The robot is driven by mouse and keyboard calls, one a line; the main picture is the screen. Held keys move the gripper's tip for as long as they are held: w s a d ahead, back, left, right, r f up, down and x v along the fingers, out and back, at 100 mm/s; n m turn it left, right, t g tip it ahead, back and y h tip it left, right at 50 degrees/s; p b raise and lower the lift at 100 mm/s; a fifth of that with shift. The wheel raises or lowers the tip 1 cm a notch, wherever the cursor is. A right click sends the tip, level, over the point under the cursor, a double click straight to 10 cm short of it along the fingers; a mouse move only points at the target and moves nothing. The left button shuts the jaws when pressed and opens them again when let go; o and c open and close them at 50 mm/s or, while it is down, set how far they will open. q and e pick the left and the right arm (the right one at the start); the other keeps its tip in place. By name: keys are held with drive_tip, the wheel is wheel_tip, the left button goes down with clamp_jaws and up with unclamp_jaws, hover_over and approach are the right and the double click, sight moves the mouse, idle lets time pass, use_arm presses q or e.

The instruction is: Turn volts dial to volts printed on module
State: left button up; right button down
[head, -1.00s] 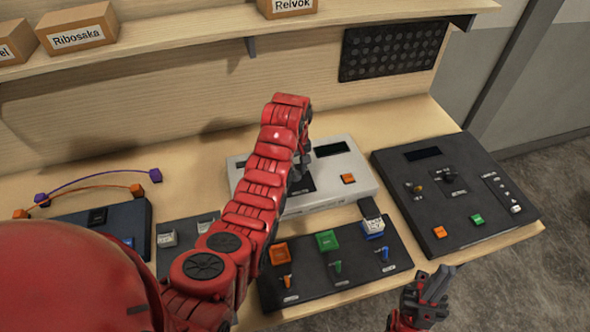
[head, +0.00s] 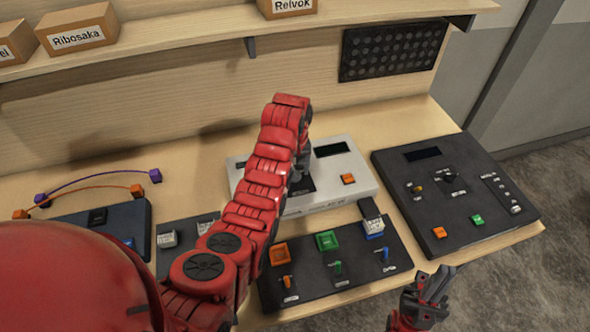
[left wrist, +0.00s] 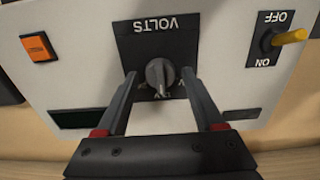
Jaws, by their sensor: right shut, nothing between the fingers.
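The volts dial (left wrist: 158,74) is a grey knob on a black plate marked VOLTS, upside down in the left wrist view. The plate sits on a white console (head: 345,182). My left gripper (left wrist: 158,78) is open, with one finger on each side of the knob and visible gaps between. In the head view my left arm and hand cover most of the dial. A small block with a white printed face (head: 373,227) stands in the blue socket of the black panel; its print is too small to read. My right gripper (head: 440,285) is shut and empty near the front edge.
The white console has an orange button (left wrist: 38,46), a dark display (left wrist: 85,118) and a yellow ON/OFF switch (left wrist: 290,36). A black console (head: 455,190) stands at the right. The black socket panel (head: 330,265) lies in front. A shelf with boxes (head: 77,29) runs above.

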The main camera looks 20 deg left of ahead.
use_arm(q)
drive_tip(key=shift+o, duration=0.2)
drive_tip(key=shift+r, duration=0.1)
wheel_tip(320, 180, up, 9)
drive_tip(key=p, duration=0.8)
wheel_tip(320, 180, up, 8)
drive_tip(key=b, duration=0.1)
hover_over(295, 172)
drive_tip(key=shift+r, duration=0.1)
